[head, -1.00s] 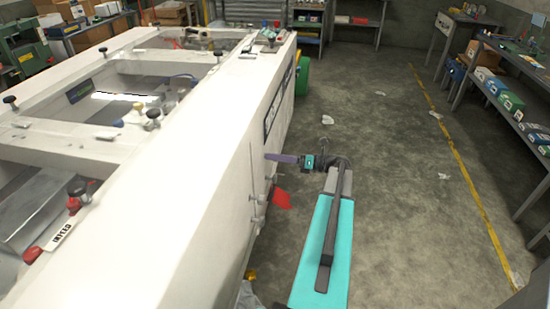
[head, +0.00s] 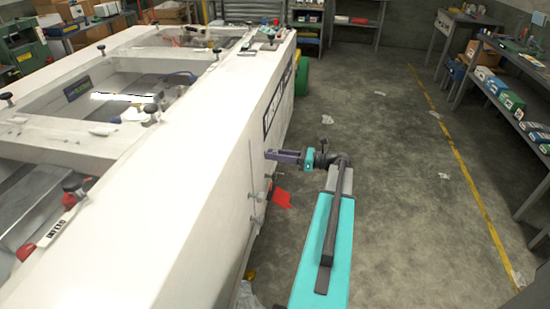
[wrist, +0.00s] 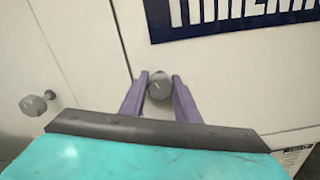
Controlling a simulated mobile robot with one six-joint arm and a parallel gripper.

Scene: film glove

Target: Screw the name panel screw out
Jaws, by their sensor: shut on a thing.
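My gripper (head: 268,153) reaches left to the side wall of the white machine (head: 190,160). In the wrist view its two purple fingers (wrist: 159,78) are shut on a round grey screw head (wrist: 159,87), one finger on each side. The screw stands out from the white wall beside a narrow seam, just below the dark blue name panel (wrist: 225,30) with white letters. The name panel also shows in the head view (head: 279,110). The screw's shaft is hidden behind its head. A second grey screw (wrist: 35,104) sticks out of the wall at the left.
Another label (wrist: 292,158) shows at the lower right in the wrist view. The floor (head: 390,170) right of my arm is mostly open, with shelves (head: 510,110) along the far right.

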